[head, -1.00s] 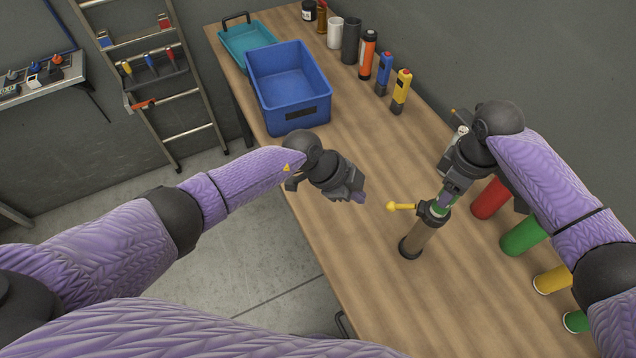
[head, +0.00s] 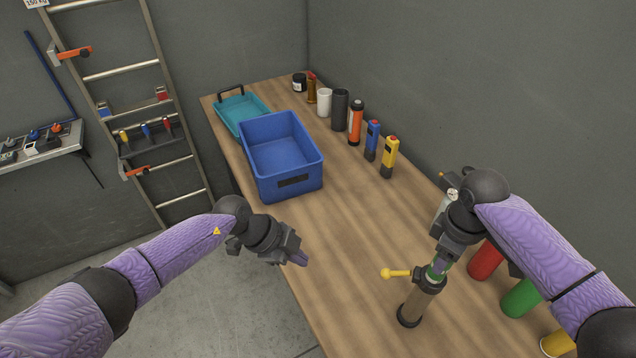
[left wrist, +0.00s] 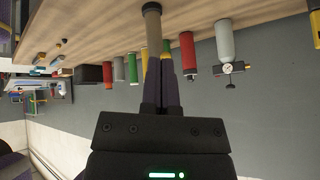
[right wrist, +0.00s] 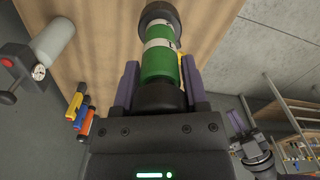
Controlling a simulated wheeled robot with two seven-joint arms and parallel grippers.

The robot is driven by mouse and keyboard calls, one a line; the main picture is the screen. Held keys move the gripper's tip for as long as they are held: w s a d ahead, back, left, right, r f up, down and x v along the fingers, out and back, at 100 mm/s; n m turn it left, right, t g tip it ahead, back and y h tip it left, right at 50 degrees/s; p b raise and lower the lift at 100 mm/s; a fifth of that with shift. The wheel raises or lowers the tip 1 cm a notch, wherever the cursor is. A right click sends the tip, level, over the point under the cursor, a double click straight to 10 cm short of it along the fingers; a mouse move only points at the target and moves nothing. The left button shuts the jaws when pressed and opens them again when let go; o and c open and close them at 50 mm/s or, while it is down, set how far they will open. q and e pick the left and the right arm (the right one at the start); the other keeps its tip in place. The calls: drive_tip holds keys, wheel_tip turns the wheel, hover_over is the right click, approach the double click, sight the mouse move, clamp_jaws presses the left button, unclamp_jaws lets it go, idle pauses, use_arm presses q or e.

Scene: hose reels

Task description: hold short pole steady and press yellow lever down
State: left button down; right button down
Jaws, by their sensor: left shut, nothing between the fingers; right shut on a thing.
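The short pole (head: 414,302) is a tan-brown tube with a black foot. It stands on the wooden table with a dark collar and a green section near its top. The yellow lever (head: 396,273) sticks out from the collar to the left, roughly level, with a round knob at its end. My right gripper (head: 438,265) is shut on the pole's green section, which shows between the fingers in the right wrist view (right wrist: 158,62). My left gripper (head: 302,259) is shut and empty, left of the lever and apart from it, near the table's left edge.
A blue bin (head: 282,185) and a teal tray (head: 240,112) stand at the table's far left. Several bottles and cans line the wall, including a yellow one (head: 389,158). Red (head: 485,260) and green (head: 521,298) cylinders stand right of the pole. The table's middle is clear.

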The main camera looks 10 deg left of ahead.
unclamp_jaws()
use_arm(q)
drive_tip(key=a, duration=0.6)
drive_tip(key=shift+s, duration=0.2)
